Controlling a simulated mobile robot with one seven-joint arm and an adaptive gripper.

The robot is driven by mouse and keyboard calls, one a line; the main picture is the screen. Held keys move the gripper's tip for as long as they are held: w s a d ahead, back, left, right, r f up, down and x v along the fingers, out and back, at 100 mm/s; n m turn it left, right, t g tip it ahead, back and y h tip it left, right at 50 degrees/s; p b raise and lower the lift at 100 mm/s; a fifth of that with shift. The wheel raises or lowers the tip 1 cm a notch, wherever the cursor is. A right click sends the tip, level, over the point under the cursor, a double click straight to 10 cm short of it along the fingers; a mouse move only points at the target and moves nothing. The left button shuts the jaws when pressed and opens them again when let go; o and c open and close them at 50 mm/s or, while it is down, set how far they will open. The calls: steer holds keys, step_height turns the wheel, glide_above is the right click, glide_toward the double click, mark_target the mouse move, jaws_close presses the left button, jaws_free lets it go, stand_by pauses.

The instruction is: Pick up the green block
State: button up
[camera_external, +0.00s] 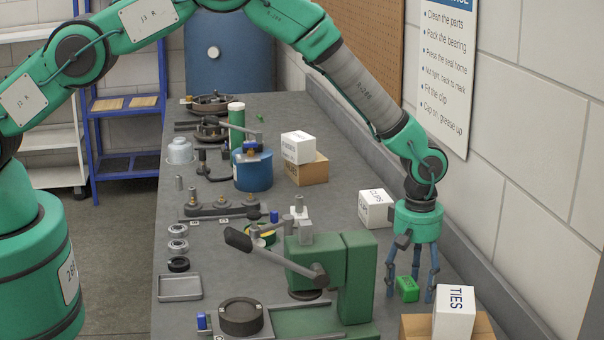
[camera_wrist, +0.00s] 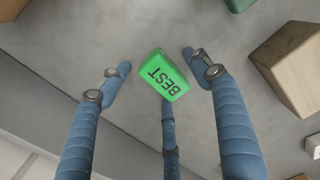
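My gripper (camera_external: 411,285) has three blue fingers and points down over the block. In the wrist view my gripper (camera_wrist: 154,84) is open, with one finger left of the block, one right of it and a third at its lower edge. Gaps show between the block and the left and right fingers. I cannot tell whether the third finger touches it.
A white TIES box (camera_external: 454,312) stands on a cardboard box (camera_external: 420,326) at the front right. A green press (camera_external: 340,275) stands left of my gripper. A white CLIPS box (camera_external: 375,209) sits behind it. The wall (camera_external: 545,190) is close on the right.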

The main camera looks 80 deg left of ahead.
mark_target(408, 278)
steer(key=c, duration=1.2)
steer(key=shift+r, duration=0.1)
steer(key=shift+r, duration=4.9)
